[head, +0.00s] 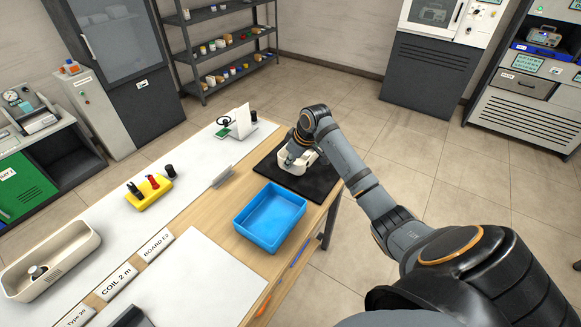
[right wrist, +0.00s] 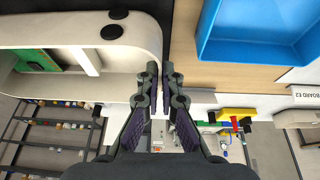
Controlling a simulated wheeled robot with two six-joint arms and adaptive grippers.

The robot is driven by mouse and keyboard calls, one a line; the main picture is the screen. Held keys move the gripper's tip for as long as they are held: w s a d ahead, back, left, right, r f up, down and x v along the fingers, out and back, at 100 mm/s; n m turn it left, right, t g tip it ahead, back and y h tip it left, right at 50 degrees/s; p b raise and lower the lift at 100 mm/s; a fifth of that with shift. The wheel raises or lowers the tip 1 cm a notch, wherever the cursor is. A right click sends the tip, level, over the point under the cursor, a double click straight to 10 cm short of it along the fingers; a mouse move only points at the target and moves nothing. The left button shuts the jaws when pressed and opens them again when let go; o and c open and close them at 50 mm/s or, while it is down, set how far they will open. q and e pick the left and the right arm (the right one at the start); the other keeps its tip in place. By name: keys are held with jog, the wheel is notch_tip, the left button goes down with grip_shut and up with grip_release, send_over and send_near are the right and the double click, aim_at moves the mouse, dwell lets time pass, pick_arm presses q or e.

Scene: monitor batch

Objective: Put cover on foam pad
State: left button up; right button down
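The dark foam pad (head: 317,187) lies at the far right corner of the table. The white cover (head: 299,166) is over the pad, partly hidden by my right gripper (head: 293,153). I cannot tell whether it rests fully on the pad. In the right wrist view the cover (right wrist: 136,42) is a large rounded shell on the left, with black round spots and a green part inside. My right gripper (right wrist: 159,76) has its fingers close together, with the cover's edge between them. The pad (right wrist: 184,38) shows dark beside the cover. My left gripper is not in view.
A blue tray (head: 244,229) stands just in front of the pad. A clear stand (head: 222,177), a yellow holder (head: 150,191) and a white upright piece (head: 243,121) stand on the table. A cream bin (head: 92,244) is at the left. Floor beyond the pad is clear.

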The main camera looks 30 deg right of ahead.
aim_at(290, 169)
jog(key=shift+w+d+f, duration=0.4)
jog(key=shift+w+f, duration=0.05)
jog(key=shift+f, duration=0.2)
notch_tip(290, 169, down, 4)
jog(key=shift+w+d+r+p, duration=0.15)
jog(key=shift+r+p, duration=0.05)
jog(key=shift+p, duration=0.3)
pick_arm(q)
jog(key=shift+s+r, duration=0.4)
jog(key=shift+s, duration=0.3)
pick_arm(e)
jog(key=c, duration=2)
grip_release()
jog(key=shift+f, duration=0.15)
jog(key=o, duration=0.5)
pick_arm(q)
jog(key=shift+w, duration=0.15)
